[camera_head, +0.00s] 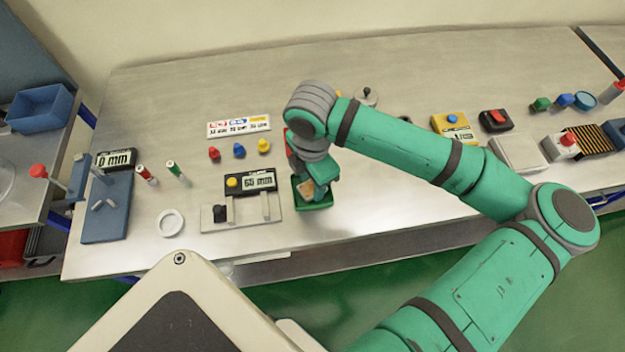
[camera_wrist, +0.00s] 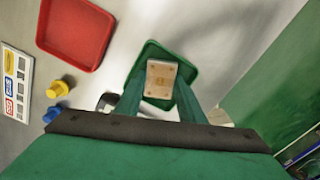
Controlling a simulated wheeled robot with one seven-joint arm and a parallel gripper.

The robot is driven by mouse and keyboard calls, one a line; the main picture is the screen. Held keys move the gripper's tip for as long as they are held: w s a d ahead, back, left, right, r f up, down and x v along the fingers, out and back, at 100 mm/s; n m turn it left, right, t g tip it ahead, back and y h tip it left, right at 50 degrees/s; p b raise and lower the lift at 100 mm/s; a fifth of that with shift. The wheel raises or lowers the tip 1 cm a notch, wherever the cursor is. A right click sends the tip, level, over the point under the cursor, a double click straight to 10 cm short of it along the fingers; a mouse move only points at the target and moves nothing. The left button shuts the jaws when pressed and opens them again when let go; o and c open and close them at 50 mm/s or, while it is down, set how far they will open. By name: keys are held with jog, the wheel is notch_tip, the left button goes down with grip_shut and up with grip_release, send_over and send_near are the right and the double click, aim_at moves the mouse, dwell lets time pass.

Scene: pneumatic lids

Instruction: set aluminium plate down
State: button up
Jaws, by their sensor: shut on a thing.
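A small tan rectangular plate (camera_wrist: 162,78) with dark dots near its corners shows in the wrist view, between the fingertips of my gripper (camera_wrist: 161,94). It looks more tan than bare aluminium. My gripper is shut on it, over a green tray (camera_wrist: 147,50). In the head view, the plate (camera_head: 305,190) shows at the green tray (camera_head: 329,205), below my gripper (camera_head: 318,183). I cannot tell whether the plate touches the tray floor.
A red tray (camera_wrist: 72,38) lies behind the green one, mostly hidden by my arm in the head view. A gauge (camera_head: 250,182) reading 50 mm stands left of the green tray. Several coloured pegs (camera_head: 239,151) stand behind it. Bare table lies at the back left.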

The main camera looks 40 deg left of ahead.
jog(key=shift+a, duration=0.1)
jog(key=o, duration=0.9)
jog(key=shift+f, duration=0.1)
notch_tip(320, 180, up, 12)
jog(key=shift+r, duration=0.15)
